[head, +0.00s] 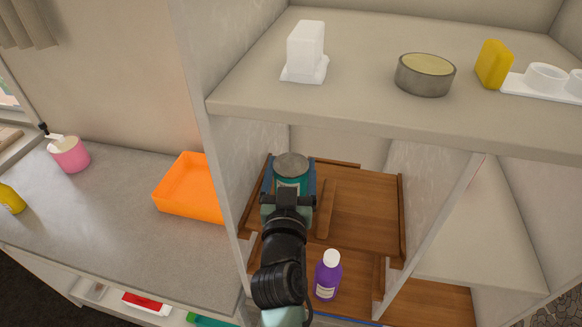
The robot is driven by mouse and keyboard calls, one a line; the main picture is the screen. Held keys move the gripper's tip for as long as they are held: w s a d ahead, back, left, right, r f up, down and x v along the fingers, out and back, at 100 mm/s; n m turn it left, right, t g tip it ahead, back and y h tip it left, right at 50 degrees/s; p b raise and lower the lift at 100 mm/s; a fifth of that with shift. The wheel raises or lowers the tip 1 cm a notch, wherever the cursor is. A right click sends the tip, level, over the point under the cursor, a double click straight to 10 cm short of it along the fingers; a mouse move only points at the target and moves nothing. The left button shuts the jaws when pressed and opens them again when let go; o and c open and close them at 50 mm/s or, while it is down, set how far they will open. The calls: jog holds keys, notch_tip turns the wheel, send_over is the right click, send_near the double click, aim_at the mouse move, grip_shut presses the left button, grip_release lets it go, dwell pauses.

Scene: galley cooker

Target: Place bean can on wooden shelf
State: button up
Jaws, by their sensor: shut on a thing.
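The bean can (291,168) has a grey lid and a teal label. It shows in the head view inside the shelf unit's lower opening. My gripper (289,192) is shut on it, with the fingers on either side of the can. The wooden shelf (358,208) is brown with raised edges and a divider strip. The can is over its left part. My gripper and arm hide the can's base, so I cannot tell whether it touches the wood.
A pale upper shelf (330,108) overhangs the can, carrying a white container (305,48), a round tin (425,75) and a yellow block (493,64). A purple bottle (327,275) stands below, right of my arm. An orange tray (188,188) is left. The wooden shelf's right part is clear.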

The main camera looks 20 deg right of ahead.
jog(key=o, duration=1.5)
jog(key=shift+r, duration=0.15)
jog(key=shift+s+a+f, duration=0.15)
jog(key=shift+s+f, duration=0.05)
jog(key=shift+s, duration=0.05)
jog(key=b+v, duration=0.4)
jog(key=v, duration=0.7)
jog(key=shift+s, duration=0.2)
jog(key=shift+a+r, duration=0.1)
jog(key=shift+r, duration=0.05)
